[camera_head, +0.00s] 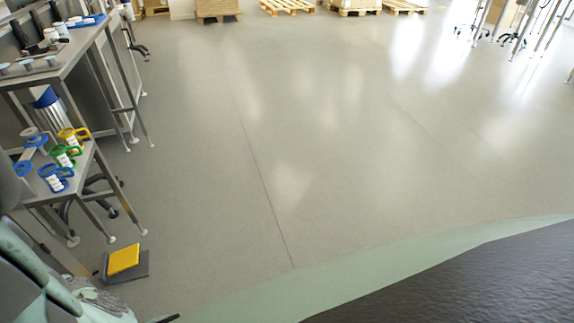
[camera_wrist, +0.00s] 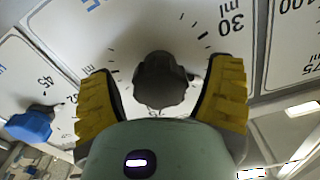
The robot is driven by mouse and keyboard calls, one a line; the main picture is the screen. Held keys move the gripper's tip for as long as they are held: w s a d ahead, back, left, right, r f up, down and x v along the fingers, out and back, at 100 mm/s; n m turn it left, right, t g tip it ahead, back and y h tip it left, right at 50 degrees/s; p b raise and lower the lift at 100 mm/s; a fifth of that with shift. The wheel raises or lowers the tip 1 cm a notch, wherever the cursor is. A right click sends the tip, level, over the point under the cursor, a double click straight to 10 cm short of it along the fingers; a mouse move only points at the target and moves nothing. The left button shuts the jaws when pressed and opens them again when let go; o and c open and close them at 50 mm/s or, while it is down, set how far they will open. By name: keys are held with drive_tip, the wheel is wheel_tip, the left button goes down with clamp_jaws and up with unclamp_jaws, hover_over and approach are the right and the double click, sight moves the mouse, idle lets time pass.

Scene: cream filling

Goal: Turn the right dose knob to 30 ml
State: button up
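A dark round knob (camera_wrist: 163,82) sits on a white dial plate (camera_wrist: 130,30) in the middle of the wrist view. The dial has black tick marks and the label "30 ml" (camera_wrist: 233,25) at its upper right. My gripper (camera_wrist: 164,68) has its two yellow ribbed fingers on either side of the knob, with a visible gap between each finger and the knob. It is open and holds nothing. The knob's pointer direction is hard to tell; a small bump shows on its right side. The knob and gripper are not seen in the head view.
A blue knob (camera_wrist: 30,125) on a neighbouring dial is at the wrist view's left; another white plate (camera_wrist: 295,45) is at the right. In the head view, metal tables with coloured-handled items (camera_head: 66,157) stand left, above a yellow pedal (camera_head: 124,258). The middle floor is clear.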

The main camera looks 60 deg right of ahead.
drive_tip(key=c, duration=1.2)
drive_tip(key=shift+o, duration=0.2)
drive_tip(key=shift+n, duration=0.3)
drive_tip(key=n+b, duration=0.1)
drive_tip(key=n, duration=0.4)
drive_tip(key=shift+f+n, duration=0.1)
drive_tip(key=shift+n, duration=0.2)
drive_tip(key=n+b, duration=0.2)
drive_tip(key=n, duration=0.2)
drive_tip(key=shift+n+b, duration=0.5)
drive_tip(key=shift+n, duration=0.3)
